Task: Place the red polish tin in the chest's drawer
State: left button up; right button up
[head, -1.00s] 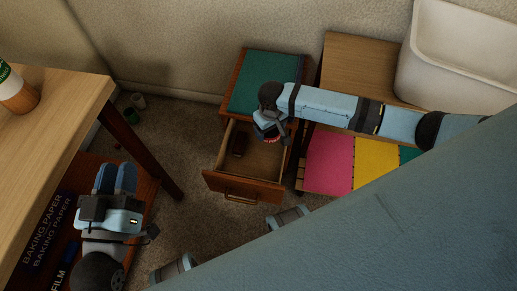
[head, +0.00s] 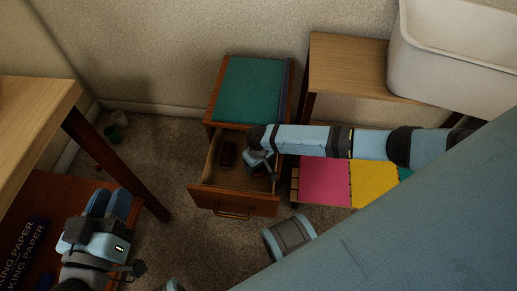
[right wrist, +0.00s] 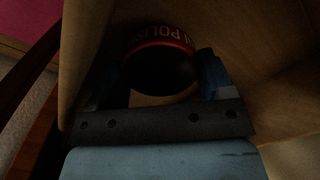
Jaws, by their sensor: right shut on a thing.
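The chest (head: 209,110) stands against the wall with its drawer (head: 234,201) pulled open. My right gripper (head: 262,172) reaches down into the right side of the drawer. The right wrist view shows the red polish tin (right wrist: 160,68), with a red lettered rim and a dark face, between the fingers of this gripper (right wrist: 162,75), which is shut on it. Wooden drawer walls surround the tin there; whether it touches the drawer floor I cannot tell. In the head view my arm and gripper hide the tin.
A small dark brown object (head: 228,154) lies in the drawer, left of my right gripper. A wooden table (head: 35,110) is at left. A wooden stand (head: 345,65) with a white bin (head: 450,60) is right of the chest. Small cups (head: 113,134) stand on the carpet.

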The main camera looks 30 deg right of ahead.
jog(key=shift+f, duration=0.9)
pick_arm(q)
jog(key=shift+w+f, duration=0.1)
jog(key=shift+f, duration=0.2)
pick_arm(e)
jog(key=shift+r, duration=0.1)
jog(key=o, duration=0.7)
jog(key=shift+f, duration=0.2)
jog(key=shift+r, duration=0.1)
pick_arm(q)
notch_tip(320, 180, up, 7)
jog(key=t+p, duration=0.2)
jog(key=p, duration=0.3)
jog(key=shift+s+a+n, duration=0.2)
jog(key=shift+s+n, duration=0.05)
jog(key=shift+n, duration=0.15)
pick_arm(e)
notch_tip(320, 180, up, 12)
